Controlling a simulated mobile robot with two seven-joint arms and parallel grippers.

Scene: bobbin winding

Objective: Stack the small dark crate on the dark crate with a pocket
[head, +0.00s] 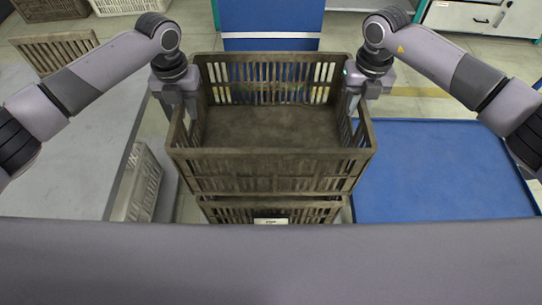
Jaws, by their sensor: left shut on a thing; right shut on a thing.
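The small dark crate (270,168) is a brown-grey, slatted, empty box, upright and roughly level in the middle of the head view. My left gripper (185,112) is shut on its left side wall and my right gripper (352,108) is shut on its right side wall. The dark crate with a pocket (230,213) shows directly below it, with a pale label (270,221) on its near side. Most of that lower crate is hidden by the upper one. I cannot tell whether the two crates touch or a gap is between them.
A grey table (75,150) is on the left, with a light grey crate (145,185) beside its edge. A blue-topped surface (435,170) lies on the right. Another brown crate (55,48) stands at the back left. A blue panel (270,18) is behind the crates.

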